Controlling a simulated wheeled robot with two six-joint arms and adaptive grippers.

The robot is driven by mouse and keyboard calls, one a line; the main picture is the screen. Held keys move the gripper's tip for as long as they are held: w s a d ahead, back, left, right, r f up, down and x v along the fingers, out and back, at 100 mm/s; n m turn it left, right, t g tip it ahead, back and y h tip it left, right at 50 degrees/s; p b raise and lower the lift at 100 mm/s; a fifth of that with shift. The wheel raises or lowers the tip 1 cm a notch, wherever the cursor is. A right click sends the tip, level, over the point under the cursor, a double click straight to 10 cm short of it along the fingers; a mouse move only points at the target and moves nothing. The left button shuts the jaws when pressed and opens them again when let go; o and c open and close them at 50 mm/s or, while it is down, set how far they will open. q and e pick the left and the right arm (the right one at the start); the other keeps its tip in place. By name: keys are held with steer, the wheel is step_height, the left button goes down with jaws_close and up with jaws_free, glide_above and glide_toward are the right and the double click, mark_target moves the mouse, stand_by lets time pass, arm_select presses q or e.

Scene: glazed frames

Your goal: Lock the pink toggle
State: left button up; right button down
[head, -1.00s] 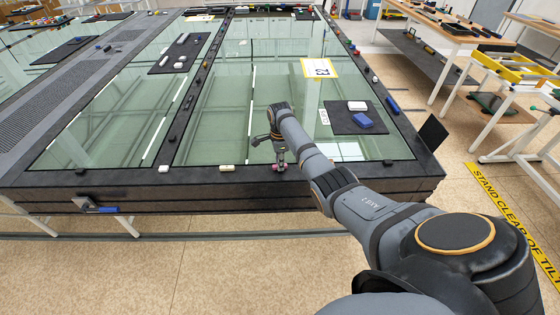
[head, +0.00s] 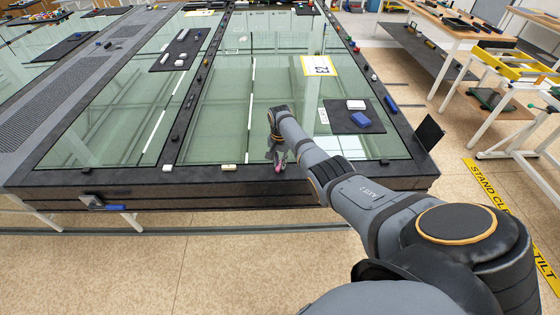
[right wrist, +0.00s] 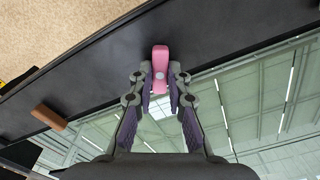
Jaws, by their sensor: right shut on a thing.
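The pink toggle (right wrist: 160,66) sits on the dark front bar of the glazed frame (right wrist: 95,72). In the right wrist view it points up the picture, at a slant to the bar, with its lower end near the glass edge. My right gripper (right wrist: 159,80) has its two fingers on either side of the toggle and is shut on it. In the head view the right gripper (head: 277,161) reaches down to the front bar, and a little of the pink toggle (head: 278,168) shows under it. My left gripper is not in view.
A cream toggle (head: 229,167) and a white one (head: 167,168) sit left along the front bar. A brown block (right wrist: 48,117) lies on the bar in the wrist view. A dark mat (head: 345,126) with a blue block (head: 361,119) lies on the glass at right.

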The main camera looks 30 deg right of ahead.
mark_target(280, 164)
steer(key=n, duration=0.5)
steer(key=shift+r+p, duration=0.1)
steer(key=shift+p, duration=0.2)
steer(key=shift+w+n, duration=0.1)
steer(key=shift+n, duration=0.3)
steer(key=c, duration=1.3)
jaws_free()
step_height(280, 164, up, 12)
